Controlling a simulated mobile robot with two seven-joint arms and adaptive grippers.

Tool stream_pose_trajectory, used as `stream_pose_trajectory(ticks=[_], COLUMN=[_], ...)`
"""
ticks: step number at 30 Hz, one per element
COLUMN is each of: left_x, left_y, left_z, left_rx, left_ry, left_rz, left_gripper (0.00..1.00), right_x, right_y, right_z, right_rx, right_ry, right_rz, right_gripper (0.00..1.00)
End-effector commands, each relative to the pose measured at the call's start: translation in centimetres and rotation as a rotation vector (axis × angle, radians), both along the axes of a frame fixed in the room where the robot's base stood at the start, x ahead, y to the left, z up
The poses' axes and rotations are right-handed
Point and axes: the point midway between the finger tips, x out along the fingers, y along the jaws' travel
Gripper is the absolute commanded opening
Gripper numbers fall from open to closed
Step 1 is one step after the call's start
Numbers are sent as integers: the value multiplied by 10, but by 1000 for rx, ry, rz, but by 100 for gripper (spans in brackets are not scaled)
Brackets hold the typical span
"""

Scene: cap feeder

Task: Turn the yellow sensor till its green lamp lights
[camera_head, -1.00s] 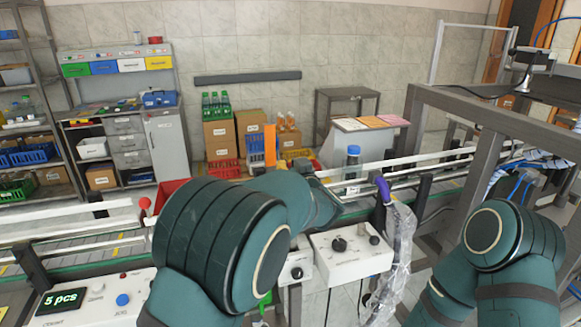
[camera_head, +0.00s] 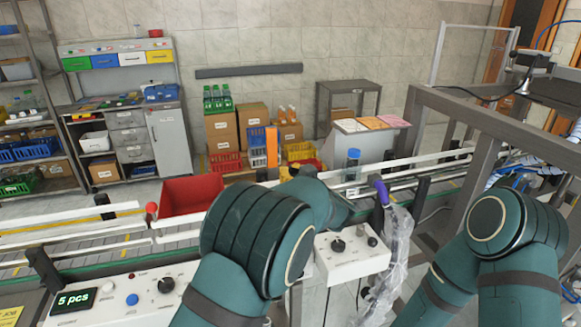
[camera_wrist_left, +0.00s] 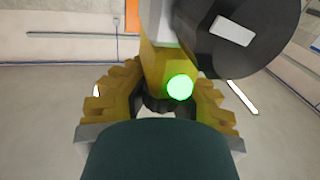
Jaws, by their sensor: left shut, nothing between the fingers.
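The yellow sensor (camera_wrist_left: 158,62) stands in the middle of the left wrist view, and its round lamp (camera_wrist_left: 180,87) glows bright green. My left gripper (camera_wrist_left: 160,97), with ochre jointed fingers on both sides of the picture, is shut with nothing held, close to the sensor. Whether the fingers touch the sensor I cannot tell.
A dark cylinder with a white label (camera_wrist_left: 232,30) is close by. A control box (camera_head: 350,257) and a purple-handled clear bag (camera_head: 397,245) are near my left arm.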

Motion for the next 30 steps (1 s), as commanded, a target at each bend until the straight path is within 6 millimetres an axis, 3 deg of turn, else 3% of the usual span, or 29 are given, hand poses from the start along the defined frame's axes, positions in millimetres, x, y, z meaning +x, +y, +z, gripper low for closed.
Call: stream_pose_trajectory(ticks=[7, 8, 12, 13, 23, 30], left_x=[-1, -1, 0, 0, -2, -29], left_y=[-2, -2, -1, -1, -2, -19], left_z=[0, 0, 0, 0, 0, 1], left_rx=[0, 0, 0, 0, 0, 0], left_ry=[-2, -2, -1, -1, -1, 0], left_rz=[-2, -2, -2, -2, -1, -4], left_gripper=[0, 4, 53, 56, 56, 56], right_x=[0, 0, 0, 0, 0, 0], right_y=[0, 0, 0, 0, 0, 0], right_z=[-1, -1, -1, -1, -1, -1], right_rx=[0, 0, 0, 0, 0, 0], right_ry=[0, 0, 1, 1, 1, 1], right_rz=[0, 0, 0, 0, 0, 0], right_gripper=[47, 47, 47, 47, 47, 47])
